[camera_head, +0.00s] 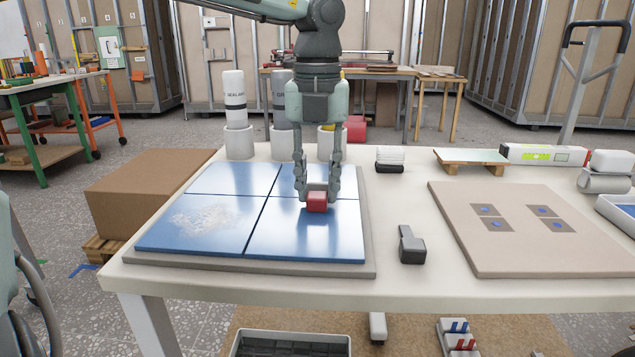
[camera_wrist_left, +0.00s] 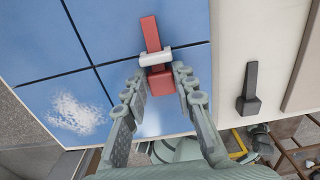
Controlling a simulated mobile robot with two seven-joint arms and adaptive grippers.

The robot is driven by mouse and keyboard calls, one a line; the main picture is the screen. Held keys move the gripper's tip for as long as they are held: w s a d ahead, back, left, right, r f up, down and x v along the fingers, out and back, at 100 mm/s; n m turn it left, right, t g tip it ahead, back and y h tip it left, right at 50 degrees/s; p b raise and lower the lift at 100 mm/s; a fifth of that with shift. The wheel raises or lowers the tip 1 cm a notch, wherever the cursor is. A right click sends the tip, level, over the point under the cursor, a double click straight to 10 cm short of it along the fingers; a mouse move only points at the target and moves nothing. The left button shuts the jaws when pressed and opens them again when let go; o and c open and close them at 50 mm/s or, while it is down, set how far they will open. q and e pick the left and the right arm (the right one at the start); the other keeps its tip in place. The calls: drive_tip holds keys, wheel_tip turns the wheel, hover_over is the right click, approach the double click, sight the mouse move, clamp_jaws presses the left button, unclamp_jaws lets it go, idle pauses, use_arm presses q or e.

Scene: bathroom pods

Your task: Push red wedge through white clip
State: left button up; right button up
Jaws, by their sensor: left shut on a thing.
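The red wedge (camera_wrist_left: 162,82) lies on the blue tiles, with its thick end toward me and its narrow tongue pointing away. The white clip (camera_wrist_left: 155,57) lies across it, and red shows on both sides of the clip. My left gripper (camera_wrist_left: 164,72) has its two fingers on either side of the wedge's thick end, shut on it, close behind the clip. In the head view the left gripper (camera_head: 318,193) points down over the tiles, with the red wedge (camera_head: 317,204) between its fingertips. The clip is mostly hidden there.
Blue tiles (camera_head: 305,230) meet at a cross of gaps on a grey board; a whitish patch marks the left tile. A dark grey tool (camera_head: 411,245) lies right of the board. A beige panel (camera_head: 540,250) lies further right. White cylinders (camera_head: 238,115) stand behind.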

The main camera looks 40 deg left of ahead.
use_arm(q)
drive_tip(key=shift+w+a, duration=0.15)
drive_tip(key=shift+w, duration=0.1)
drive_tip(key=o, duration=1)
drive_tip(key=o, duration=0.3)
drive_tip(key=shift+o, duration=0.2)
drive_tip(key=shift+r, duration=0.15)
drive_tip(key=shift+r+p, duration=1.85)
drive_tip(key=shift+r, duration=1.05)
